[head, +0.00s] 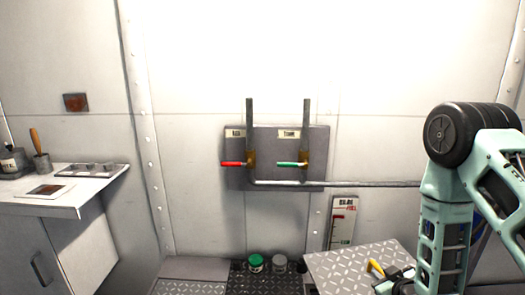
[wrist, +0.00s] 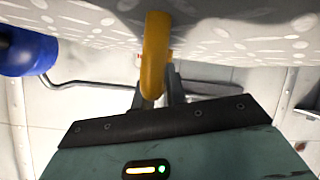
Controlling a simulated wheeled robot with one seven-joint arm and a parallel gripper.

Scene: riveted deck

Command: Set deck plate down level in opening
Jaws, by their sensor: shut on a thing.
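The deck plate (head: 350,262) is a pale diamond-tread panel at the bottom right of the head view, with a yellow handle (head: 375,267). My gripper (head: 388,280) is at this handle, partly cut off by the bottom edge. In the wrist view the gripper fingers (wrist: 170,88) are shut on the yellow handle (wrist: 154,55), and the pale tread surface of the plate (wrist: 235,35) spans the top. A darker tread area (head: 262,284) lies left of the plate. I cannot tell whether it is the opening, or whether the plate is level or touching the floor.
A valve panel (head: 277,150) with red and green levers is above. A white workbench (head: 85,190) is at left. A blue rounded thing (wrist: 28,52) shows in the wrist view.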

